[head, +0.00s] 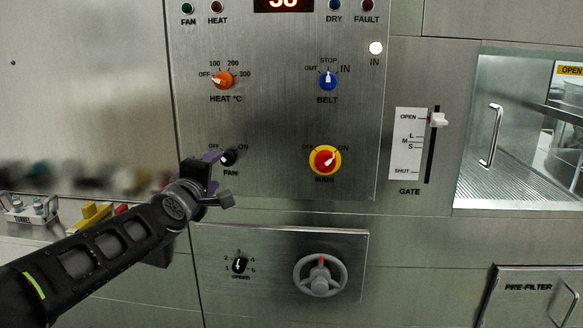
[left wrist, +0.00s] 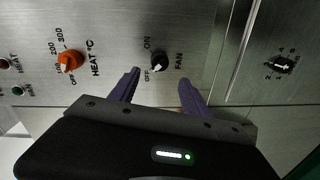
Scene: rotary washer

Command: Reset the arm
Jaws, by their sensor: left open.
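My left gripper (head: 217,166) is in front of the lower left of the steel control panel, at the black FAN knob (head: 229,157). In the left wrist view its two purple fingers (left wrist: 158,88) are apart, with the FAN knob (left wrist: 158,61) between and beyond their tips. Nothing is held. In the head view the FAN knob's white pointer is at the OFF side. My left arm (head: 110,240) reaches in from the lower left. My right gripper is in neither view.
Around the FAN knob are the orange HEAT knob (head: 223,80), blue BELT knob (head: 328,80) and red-yellow MAIN switch (head: 325,160). Below are the SPEED knob (head: 240,264) and a grey handwheel (head: 320,276). The GATE slider (head: 437,120) is at OPEN. A handle (head: 492,136) stands out at right.

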